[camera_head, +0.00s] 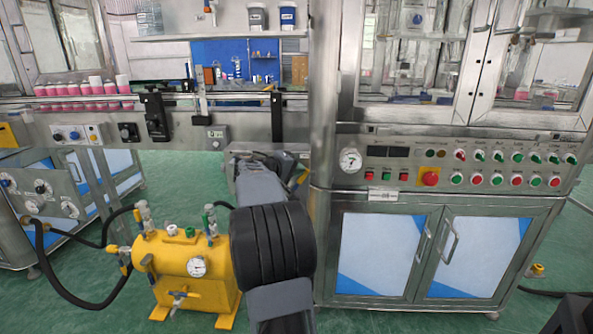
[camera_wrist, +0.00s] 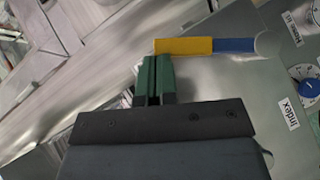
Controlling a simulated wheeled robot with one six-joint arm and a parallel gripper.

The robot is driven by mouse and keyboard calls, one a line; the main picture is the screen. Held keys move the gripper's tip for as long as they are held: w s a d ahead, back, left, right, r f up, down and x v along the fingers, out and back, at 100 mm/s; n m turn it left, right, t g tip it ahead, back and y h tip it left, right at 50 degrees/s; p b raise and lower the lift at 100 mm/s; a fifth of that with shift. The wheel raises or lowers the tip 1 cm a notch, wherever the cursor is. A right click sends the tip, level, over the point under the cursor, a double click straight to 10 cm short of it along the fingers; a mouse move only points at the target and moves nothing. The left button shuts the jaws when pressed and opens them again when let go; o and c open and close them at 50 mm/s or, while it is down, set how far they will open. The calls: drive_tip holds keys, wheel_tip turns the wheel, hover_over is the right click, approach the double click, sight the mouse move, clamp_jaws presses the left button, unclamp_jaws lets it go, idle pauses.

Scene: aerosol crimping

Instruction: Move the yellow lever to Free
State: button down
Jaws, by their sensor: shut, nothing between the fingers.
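In the wrist view a bar with a yellow part (camera_wrist: 184,47) and a blue part (camera_wrist: 234,46) lies nearly level across a grey metal panel. The yellow part appears to be the lever. My gripper (camera_wrist: 156,62) has green fingers side by side, shut and empty. Their tips are just below and left of the yellow end; I cannot tell whether they touch it. No label reading Free is legible. In the head view my arm reaches to the machine at the centre and hides most of the gripper and lever.
A blue knob (camera_wrist: 307,88) and a white "index" label (camera_wrist: 289,113) are on the panel at the right. In the head view a yellow pressure tank (camera_head: 173,262) stands left of my arm, and a control panel (camera_head: 480,165) with buttons is at the right.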

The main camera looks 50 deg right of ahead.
drive_tip(key=v, duration=1)
drive_tip(key=shift+s+r+b, duration=0.15)
drive_tip(key=shift+r+b, duration=0.2)
drive_tip(key=shift+b, duration=0.05)
